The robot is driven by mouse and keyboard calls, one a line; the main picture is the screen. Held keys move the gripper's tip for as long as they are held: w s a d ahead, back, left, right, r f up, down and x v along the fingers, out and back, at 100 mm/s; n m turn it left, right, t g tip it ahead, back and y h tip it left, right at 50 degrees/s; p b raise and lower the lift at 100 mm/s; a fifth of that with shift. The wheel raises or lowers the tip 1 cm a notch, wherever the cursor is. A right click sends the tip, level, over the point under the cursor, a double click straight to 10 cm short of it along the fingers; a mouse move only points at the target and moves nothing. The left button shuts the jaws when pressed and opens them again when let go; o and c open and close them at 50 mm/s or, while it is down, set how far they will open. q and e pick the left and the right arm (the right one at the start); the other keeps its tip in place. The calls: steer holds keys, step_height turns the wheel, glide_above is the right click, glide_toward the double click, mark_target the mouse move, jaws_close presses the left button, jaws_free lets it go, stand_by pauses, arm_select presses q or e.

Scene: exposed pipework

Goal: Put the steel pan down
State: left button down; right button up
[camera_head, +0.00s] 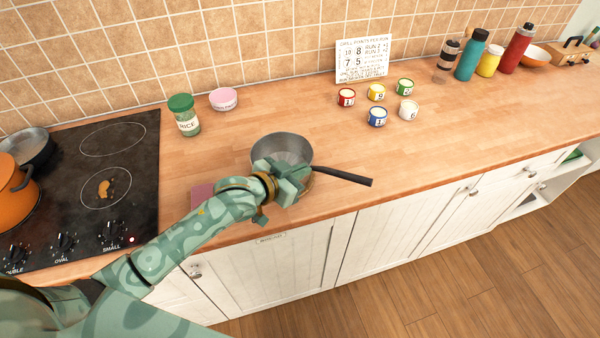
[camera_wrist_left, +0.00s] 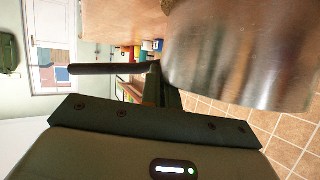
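The steel pan (camera_head: 282,146) is over the wooden counter near its front edge, upright, with its black handle (camera_head: 345,176) pointing right. My left gripper (camera_head: 284,184) is at the pan's near side, where the handle meets the wall, and covers part of it. In the left wrist view the shiny pan wall (camera_wrist_left: 240,55) fills the upper right and the handle (camera_wrist_left: 105,69) runs left. The fingers (camera_wrist_left: 160,85) look closed on the handle's root. I cannot tell whether the pan's base touches the counter. My right gripper is not in view.
A mauve flat item (camera_head: 202,197) lies left of the pan, partly behind my arm. The hob (camera_head: 85,180) holds an orange pot (camera_head: 14,187). The counter (camera_head: 440,130) right of the pan is clear.

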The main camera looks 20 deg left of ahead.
arm_select(q)
steer(key=c, duration=2.1)
jaws_free()
steer(key=shift+f, duration=0.1)
steer(key=o, duration=0.4)
steer(key=shift+s+r, duration=0.15)
steer(key=shift+r, duration=0.05)
steer(key=p+v, duration=0.2)
steer(key=v, duration=0.9)
steer(key=shift+s+a+r+p, duration=0.1)
steer(key=shift+s+a+p, duration=0.15)
steer(key=shift+s+p, duration=0.1)
